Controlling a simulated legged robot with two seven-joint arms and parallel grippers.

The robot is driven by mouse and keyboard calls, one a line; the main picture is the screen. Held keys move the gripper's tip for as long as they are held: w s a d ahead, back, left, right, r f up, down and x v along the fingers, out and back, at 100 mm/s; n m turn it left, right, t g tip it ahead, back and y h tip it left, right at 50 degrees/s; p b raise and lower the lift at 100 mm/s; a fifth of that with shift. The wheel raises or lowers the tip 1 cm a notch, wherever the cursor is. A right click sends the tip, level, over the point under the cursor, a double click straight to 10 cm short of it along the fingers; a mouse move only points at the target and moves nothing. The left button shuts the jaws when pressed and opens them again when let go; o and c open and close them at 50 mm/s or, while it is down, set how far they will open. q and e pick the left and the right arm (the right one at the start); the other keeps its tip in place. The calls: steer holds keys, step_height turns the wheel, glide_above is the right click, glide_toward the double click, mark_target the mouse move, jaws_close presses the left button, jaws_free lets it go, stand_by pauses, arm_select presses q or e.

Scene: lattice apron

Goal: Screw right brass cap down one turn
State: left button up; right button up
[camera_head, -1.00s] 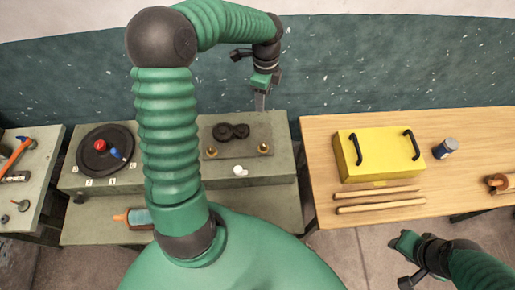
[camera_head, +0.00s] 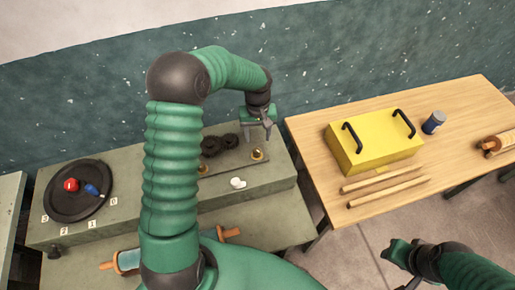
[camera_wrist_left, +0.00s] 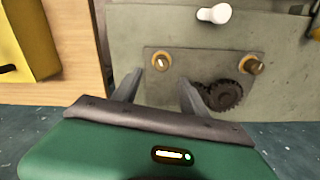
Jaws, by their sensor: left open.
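The right brass cap (camera_head: 257,154) stands on a grey plate on the green-grey bench. It also shows in the left wrist view (camera_wrist_left: 161,61), just beyond and between the fingertips. The left brass cap (camera_head: 203,168) is at the plate's other end, partly beside my arm; it shows in the left wrist view (camera_wrist_left: 254,66). My left gripper (camera_head: 262,130) is open and empty, with its fingers pointing down close to the right cap. Contact with the cap does not show. My right gripper (camera_head: 393,266) is at the lower right, away from the bench; its jaw opening is unclear.
Dark gears (camera_head: 221,143) sit between the caps. A white knob (camera_head: 238,183) is in front of the plate. A black dial (camera_head: 78,190) with red and blue parts lies at left. The wooden table (camera_head: 300,137) at right holds a yellow box (camera_head: 372,143) and wooden rods (camera_head: 385,185).

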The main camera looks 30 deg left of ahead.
mark_target(257, 150)
arm_select(q)
steer(key=f, duration=0.5)
steer(key=f+p, duration=0.1)
steer(key=f, duration=0.1)
steer(key=shift+s+a+f, duration=0.2)
steer(key=shift+a+f, duration=0.05)
steer(key=shift+f, duration=0.05)
steer(key=shift+w+d+f, duration=0.1)
steer(key=shift+d+f, duration=0.05)
steer(key=shift+f, duration=0.5)
steer(key=shift+r, duration=0.1)
jaws_close()
